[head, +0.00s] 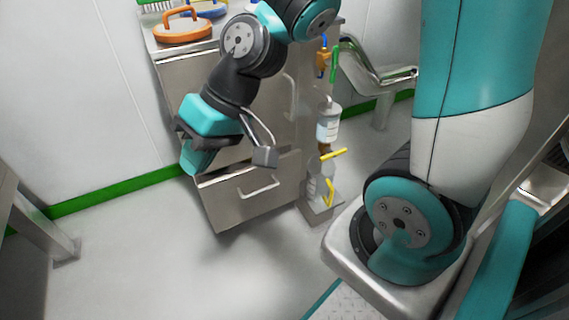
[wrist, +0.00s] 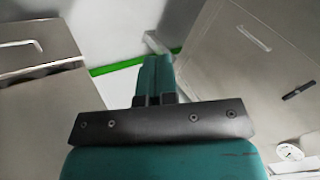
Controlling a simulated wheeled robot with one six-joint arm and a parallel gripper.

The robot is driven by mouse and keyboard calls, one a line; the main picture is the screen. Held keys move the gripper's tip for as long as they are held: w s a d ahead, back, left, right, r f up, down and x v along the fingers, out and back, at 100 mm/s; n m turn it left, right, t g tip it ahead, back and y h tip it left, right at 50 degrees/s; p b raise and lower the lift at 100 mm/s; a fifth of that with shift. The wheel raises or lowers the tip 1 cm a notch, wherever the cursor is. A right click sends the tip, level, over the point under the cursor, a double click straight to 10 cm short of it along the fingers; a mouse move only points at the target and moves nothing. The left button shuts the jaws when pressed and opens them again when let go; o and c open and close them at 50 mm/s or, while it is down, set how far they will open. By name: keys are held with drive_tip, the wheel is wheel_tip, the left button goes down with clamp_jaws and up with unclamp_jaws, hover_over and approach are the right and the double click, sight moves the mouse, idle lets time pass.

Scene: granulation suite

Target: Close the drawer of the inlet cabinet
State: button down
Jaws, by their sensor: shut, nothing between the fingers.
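The inlet cabinet (head: 185,75) is a grey metal unit against the back wall in the head view. Its bottom drawer (head: 225,207), with a pale bar handle (head: 259,190), stands out from the cabinet body. My gripper (head: 193,168) is shut and empty, pointing downward near the upper left corner of the drawer front. I cannot tell if it touches the drawer. In the wrist view its teal fingers (wrist: 154,72) are together. My wrist and gripper hide part of the cabinet front and of the drawer's top edge.
An orange-handled item (head: 183,32) and a brush (head: 157,6) lie on the cabinet top. A stand with bottles (head: 328,125) and yellow handles is right of the drawer. A metal table leg (head: 62,245) is at the left. The floor before the drawer is clear.

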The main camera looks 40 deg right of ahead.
drive_tip(key=w+d+f+m+t+h+b, duration=0.1)
drive_tip(key=w+d+f+m+t, duration=0.35)
drive_tip(key=d+f+m, duration=0.3)
drive_tip(key=w+d+f+m+t+h+b, duration=0.1)
drive_tip(key=w+d+f+m+t+b, duration=0.15)
drive_tip(key=w+d+f+m, duration=0.45)
drive_tip(key=s+d+f+m+h, duration=0.3)
drive_tip(key=d+f+m+h, duration=0.15)
drive_tip(key=d+f, duration=0.25)
drive_tip(key=s+d+f+m+h, duration=0.3)
drive_tip(key=s+d+f+m, duration=0.15)
drive_tip(key=d+f, duration=0.3)
drive_tip(key=w+d+f+b, duration=0.1)
drive_tip(key=w+f, duration=0.1)
drive_tip(key=w, duration=0.4)
drive_tip(key=w+d+f+b, duration=0.1)
drive_tip(key=w+d+f, duration=0.1)
drive_tip(key=w, duration=0.3)
drive_tip(key=shift+w+d+f+b, duration=0.25)
drive_tip(key=shift+w+f+b, duration=0.15)
drive_tip(key=shift+f, duration=0.45)
